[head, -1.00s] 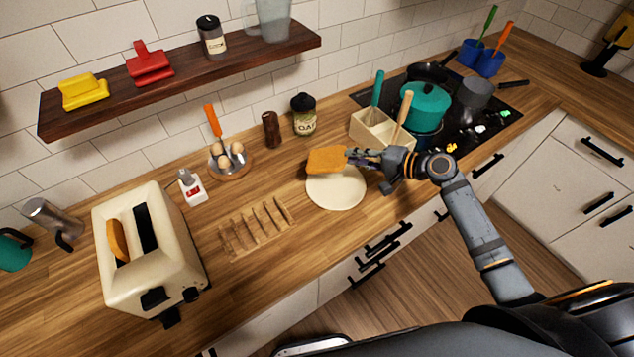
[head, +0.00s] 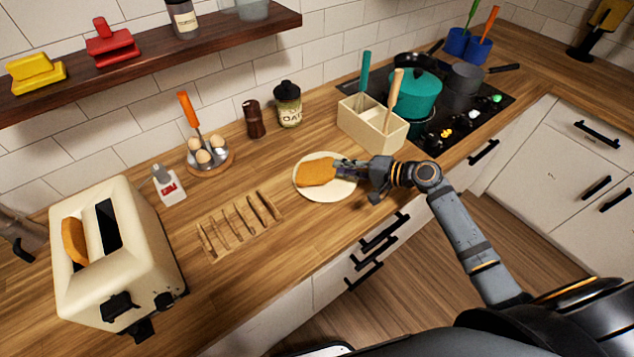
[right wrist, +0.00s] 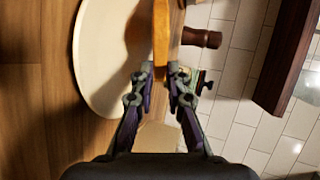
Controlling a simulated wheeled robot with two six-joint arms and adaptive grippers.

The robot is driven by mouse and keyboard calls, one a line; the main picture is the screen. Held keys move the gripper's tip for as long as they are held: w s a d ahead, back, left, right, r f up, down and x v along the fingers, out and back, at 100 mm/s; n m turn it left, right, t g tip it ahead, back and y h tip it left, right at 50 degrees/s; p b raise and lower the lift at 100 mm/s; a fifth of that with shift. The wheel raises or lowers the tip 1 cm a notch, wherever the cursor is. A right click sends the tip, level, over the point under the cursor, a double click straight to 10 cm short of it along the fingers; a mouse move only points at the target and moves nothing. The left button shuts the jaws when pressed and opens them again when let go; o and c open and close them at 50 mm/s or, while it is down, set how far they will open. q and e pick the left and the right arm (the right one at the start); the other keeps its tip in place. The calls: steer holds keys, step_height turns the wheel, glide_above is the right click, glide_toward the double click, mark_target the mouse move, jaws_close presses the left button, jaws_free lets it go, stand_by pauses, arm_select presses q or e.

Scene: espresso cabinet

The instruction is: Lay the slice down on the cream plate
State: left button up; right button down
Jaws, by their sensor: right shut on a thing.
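The golden-brown bread slice (head: 316,172) is over the left and middle of the cream plate (head: 337,193) on the counter. My right gripper (head: 345,168) reaches in from the right and is shut on the slice's right edge. In the right wrist view, the slice (right wrist: 160,38) shows edge-on between the fingertips (right wrist: 160,80). The plate (right wrist: 95,65) is to its left there, with a shadow on it near the slice. I cannot tell whether the slice touches the plate. My left gripper is not in view.
A wooden toast rack (head: 240,225) stands left of the plate, and a cream toaster (head: 118,255) holding another slice is farther left. A cream utensil box (head: 372,128) stands behind the plate to the right. The oat jar (head: 288,105) and a pepper mill (head: 254,119) are behind it.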

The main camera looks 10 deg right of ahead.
steer(key=c, duration=1.6)
jaws_free()
steer(key=shift+o, duration=0.5)
steer(key=shift+s+d+r, duration=0.1)
steer(key=p+v, duration=0.4)
steer(key=v, duration=0.4)
